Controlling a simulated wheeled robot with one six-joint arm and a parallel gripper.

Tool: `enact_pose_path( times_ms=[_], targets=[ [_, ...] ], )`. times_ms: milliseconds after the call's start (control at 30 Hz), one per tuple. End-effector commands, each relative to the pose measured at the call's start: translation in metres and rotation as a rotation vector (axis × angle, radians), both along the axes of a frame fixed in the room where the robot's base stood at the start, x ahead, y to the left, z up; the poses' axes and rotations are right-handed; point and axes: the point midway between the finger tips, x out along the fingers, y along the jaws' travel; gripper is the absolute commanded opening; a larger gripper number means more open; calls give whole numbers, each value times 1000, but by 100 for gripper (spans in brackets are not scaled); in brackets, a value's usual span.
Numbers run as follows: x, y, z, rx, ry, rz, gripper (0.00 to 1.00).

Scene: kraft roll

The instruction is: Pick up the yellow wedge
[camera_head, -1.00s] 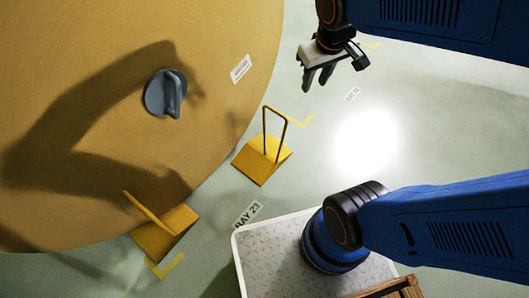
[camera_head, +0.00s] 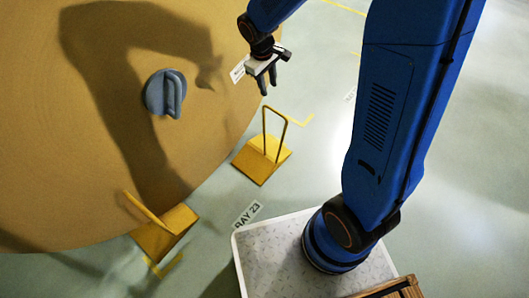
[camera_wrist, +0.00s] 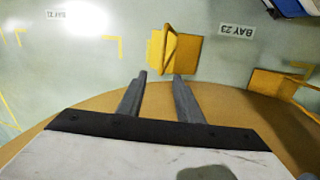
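Two yellow wedges with upright loop handles stand at the edge of the big brown roll. The nearer-to-gripper wedge (camera_head: 262,165) is at the roll's right side; it also shows in the wrist view (camera_wrist: 187,55), just beyond the fingertips. The other wedge (camera_head: 165,235) is at lower left; in the wrist view part of it (camera_wrist: 275,85) shows at the right. My gripper (camera_head: 268,90) is open and empty, above the first wedge in the picture and apart from its handle. In the wrist view the gripper's fingers (camera_wrist: 160,75) stand apart with nothing between them.
The brown roll (camera_head: 60,200) fills the left, with a grey plug (camera_head: 165,93) at its middle. My base's pale deck (camera_head: 270,260) is at the bottom, with a wooden edge (camera_head: 395,288) beside it. A BAY 23 label (camera_head: 247,214) lies on the open floor.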

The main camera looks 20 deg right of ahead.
Motion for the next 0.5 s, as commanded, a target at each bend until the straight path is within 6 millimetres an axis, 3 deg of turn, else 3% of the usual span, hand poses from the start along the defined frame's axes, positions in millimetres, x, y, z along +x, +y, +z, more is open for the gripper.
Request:
enact_pose_path(
  times_ms=[267,500],
  targets=[
    [11,7,-23,-12,17,29,33],
    [14,1,-61,-12,19,28,33]
  ],
)
